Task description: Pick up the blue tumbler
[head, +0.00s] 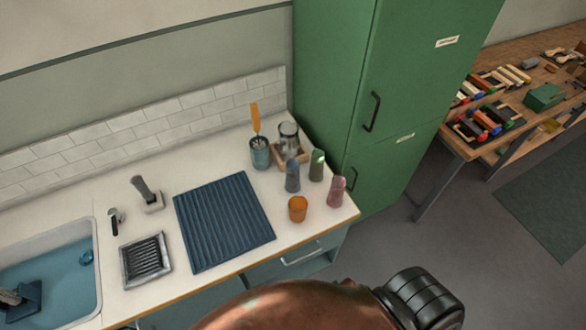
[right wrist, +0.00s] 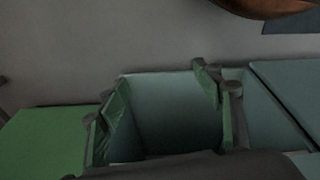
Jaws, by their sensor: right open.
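The blue tumbler (head: 292,177) is slate blue and stands upright on the white counter, near its right end. A green tumbler (head: 316,168) and a pink tumbler (head: 336,192) stand to its right, and an orange cup (head: 297,208) stands just in front of it. My right gripper (right wrist: 165,112) shows in the right wrist view with its two fingers wide apart and nothing between them. The tumbler does not show in that view. My left gripper is in neither view.
A utensil holder (head: 260,154) and a wooden tray (head: 303,156) with a glass jar stand behind the tumbler. A ribbed blue mat (head: 222,220) lies to the left, before the sink (head: 60,262). A tall green cabinet (head: 420,75) rises to the right.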

